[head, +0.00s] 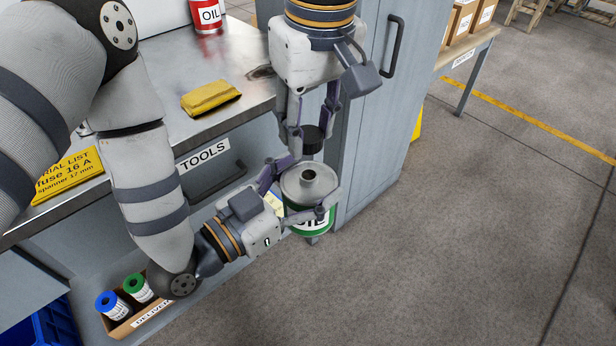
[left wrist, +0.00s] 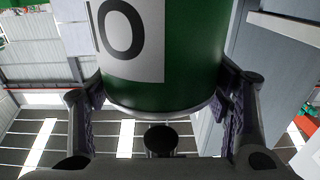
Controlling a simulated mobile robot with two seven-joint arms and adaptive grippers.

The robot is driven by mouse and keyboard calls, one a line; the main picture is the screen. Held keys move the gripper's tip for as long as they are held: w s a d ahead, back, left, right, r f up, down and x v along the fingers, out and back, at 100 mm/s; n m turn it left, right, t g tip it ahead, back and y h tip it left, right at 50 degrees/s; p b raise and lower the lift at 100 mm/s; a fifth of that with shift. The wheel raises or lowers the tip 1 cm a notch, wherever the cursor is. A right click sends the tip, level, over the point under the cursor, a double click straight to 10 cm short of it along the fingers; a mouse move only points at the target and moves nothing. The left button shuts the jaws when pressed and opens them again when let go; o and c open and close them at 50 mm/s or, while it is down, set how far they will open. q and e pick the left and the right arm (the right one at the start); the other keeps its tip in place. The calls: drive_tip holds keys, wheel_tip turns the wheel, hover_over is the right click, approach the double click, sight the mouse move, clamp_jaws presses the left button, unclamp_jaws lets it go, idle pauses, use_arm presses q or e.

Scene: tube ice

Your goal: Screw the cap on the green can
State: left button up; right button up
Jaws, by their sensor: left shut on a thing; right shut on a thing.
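The green can (head: 306,190) has a grey metal top with a short open neck and a white label. My left gripper (head: 303,196) is shut around its sides, off to the right of the workbench front. In the left wrist view the can (left wrist: 195,60) fills the upper middle between the fingers of my left gripper (left wrist: 160,95). The black cap (head: 313,138) is in my right gripper (head: 310,141), which comes down from above and is shut on it. The cap is above the neck in the picture, apart from it. The cap's underside is hidden.
A metal workbench (head: 160,65) bears a yellow cloth (head: 211,98), a red oil can (head: 207,16) and a yellow list sign (head: 70,175). A delivery box (head: 118,329) with two small bottles is at lower left. A grey cabinet (head: 385,120) stands behind. Open floor lies right.

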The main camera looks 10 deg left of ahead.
sight(308, 175)
drive_tip(key=shift+f, duration=0.1)
drive_tip(key=shift+f, duration=1.95)
drive_tip(key=shift+d+f, duration=0.1)
drive_tip(key=shift+f, duration=0.75)
drive_tip(key=shift+f, duration=0.6)
drive_tip(key=m, duration=0.6)
drive_tip(key=shift+m+t+h, duration=0.3)
drive_tip(key=shift+m+h, duration=0.1)
drive_tip(key=m, duration=0.6)
drive_tip(key=shift+a+h, duration=0.3)
drive_tip(key=m, duration=0.3)
drive_tip(key=shift+d+m, duration=0.1)
drive_tip(key=shift+m, duration=0.2)
